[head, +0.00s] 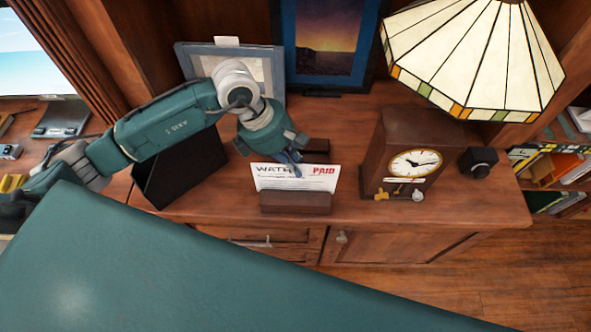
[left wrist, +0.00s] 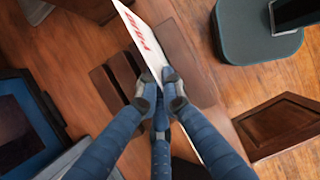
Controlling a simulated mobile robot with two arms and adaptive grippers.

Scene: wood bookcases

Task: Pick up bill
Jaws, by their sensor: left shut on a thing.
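The bill (head: 290,181), a white sheet with dark print and a red "PAID" mark, stands upright in a dark wooden letter holder (head: 295,203) on the cabinet top. My left gripper (head: 291,158) is over the holder, shut on the bill's upper edge. In the left wrist view the blue fingers (left wrist: 161,82) close on the bill (left wrist: 147,40), seen nearly edge-on, with the holder's slats (left wrist: 187,65) around it. The bill's lower edge is hidden by the holder's front slat. My right gripper is in neither view.
A black bin-like box (head: 180,170) and framed pictures (head: 325,45) stand left and behind. The cabinet top between holder and clock is narrow.

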